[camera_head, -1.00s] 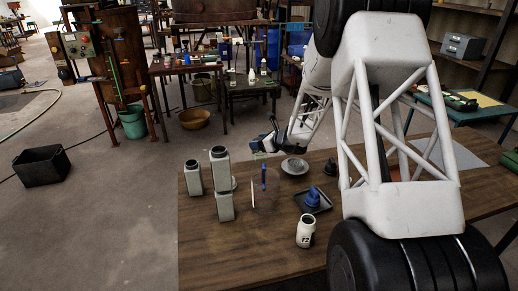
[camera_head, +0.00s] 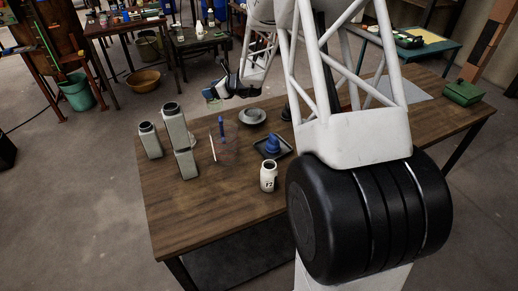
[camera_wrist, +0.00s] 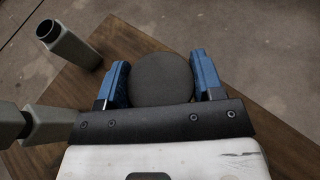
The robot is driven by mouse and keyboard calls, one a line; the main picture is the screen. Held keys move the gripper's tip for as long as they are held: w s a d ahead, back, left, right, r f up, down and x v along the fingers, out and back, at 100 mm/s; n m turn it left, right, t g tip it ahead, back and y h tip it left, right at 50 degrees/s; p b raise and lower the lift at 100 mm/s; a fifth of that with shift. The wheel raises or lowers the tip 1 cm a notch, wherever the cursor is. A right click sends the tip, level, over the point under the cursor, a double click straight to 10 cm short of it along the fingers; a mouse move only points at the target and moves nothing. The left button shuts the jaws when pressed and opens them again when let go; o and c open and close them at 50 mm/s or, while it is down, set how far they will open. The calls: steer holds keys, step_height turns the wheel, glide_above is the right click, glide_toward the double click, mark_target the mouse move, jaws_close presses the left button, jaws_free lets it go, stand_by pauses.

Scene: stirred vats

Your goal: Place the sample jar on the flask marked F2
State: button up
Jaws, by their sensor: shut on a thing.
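My gripper (camera_wrist: 161,82) has its blue fingers on both sides of a round, dark grey top, which looks like the sample jar (camera_wrist: 162,78). The jar's lower part is hidden in the wrist view. In the head view my gripper (camera_head: 222,88) is beyond the table's far edge, small and partly dark, and the held thing is hard to make out. The white flask marked F2 (camera_head: 268,180) stands upright on the table near its front edge, with a dark open mouth. My gripper is well apart from it, farther back and to the left.
A grey dish (camera_head: 252,116), a blue object on a dark tray (camera_head: 285,152) and a thin upright blue piece (camera_head: 222,127) stand nearby. A green box (camera_head: 462,92) is far right.

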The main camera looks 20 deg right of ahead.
step_height(320, 180, up, 13)
steer(key=s+d+r, duration=0.1)
steer(key=s+d, duration=0.2)
steer(key=s, duration=0.6)
steer(key=s+d+r, duration=0.1)
steer(key=s+d, duration=0.2)
steer(key=s, duration=0.5)
steer(key=s+f, duration=0.3)
steer(key=s, duration=1.8)
steer(key=shift+m+t, duration=0.3)
steer(key=shift+f, duration=2.05)
steer(key=shift+f, duration=2)
steer(key=shift+f, duration=0.1)
steer(key=shift+f, duration=1.9)
